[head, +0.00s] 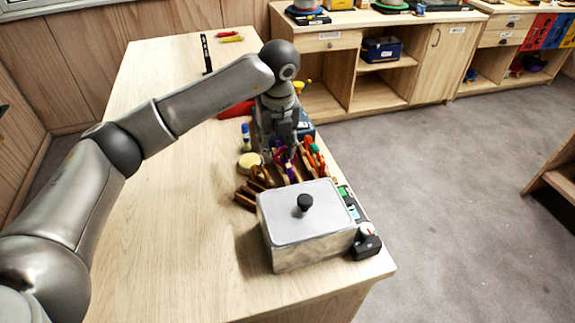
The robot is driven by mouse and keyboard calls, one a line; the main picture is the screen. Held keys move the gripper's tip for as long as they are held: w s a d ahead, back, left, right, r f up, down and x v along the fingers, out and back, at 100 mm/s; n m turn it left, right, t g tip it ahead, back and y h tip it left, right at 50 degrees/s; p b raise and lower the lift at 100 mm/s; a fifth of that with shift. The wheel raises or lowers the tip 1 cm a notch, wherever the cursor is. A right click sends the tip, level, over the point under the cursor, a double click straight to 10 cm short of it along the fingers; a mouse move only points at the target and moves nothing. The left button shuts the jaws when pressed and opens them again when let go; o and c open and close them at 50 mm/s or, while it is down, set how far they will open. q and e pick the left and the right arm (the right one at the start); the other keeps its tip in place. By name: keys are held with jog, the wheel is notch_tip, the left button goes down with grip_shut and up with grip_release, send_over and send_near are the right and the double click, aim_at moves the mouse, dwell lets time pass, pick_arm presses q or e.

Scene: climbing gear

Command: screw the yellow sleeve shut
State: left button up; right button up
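My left arm reaches in from the left, and my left gripper (277,148) points down over a cluster of small coloured climbing gear (287,163) near the table's right edge. Purple, orange, red and brown pieces lie close under and beside the fingers. The fingertips are small and partly lost among the gear, so I cannot tell whether they are open or shut, or touching anything. I cannot make out a yellow sleeve for certain; it may be hidden by the gripper or too small. My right gripper is out of view.
A metal box with a black-knobbed lid (307,215) stands just in front of the gear. A round pale-yellow item (249,162) and a blue bottle (246,137) stand to its left. The wooden table (165,210) is clear on the left. Shelves (380,85) stand behind.

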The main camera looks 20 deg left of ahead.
pick_arm(q)
jog(key=shift+s+a+f, duration=0.1)
jog(key=shift+f, duration=0.05)
jog(key=shift+f+b, duration=1.05)
jog(key=shift+f, duration=0.25)
jog(key=shift+w+d, duration=0.45)
jog(key=shift+d, duration=0.2)
jog(key=shift+w+d, duration=0.45)
jog(key=shift+d, duration=0.2)
jog(key=shift+r, duration=0.1)
jog(key=shift+r+p, duration=0.65)
jog(key=shift+r, duration=0.8)
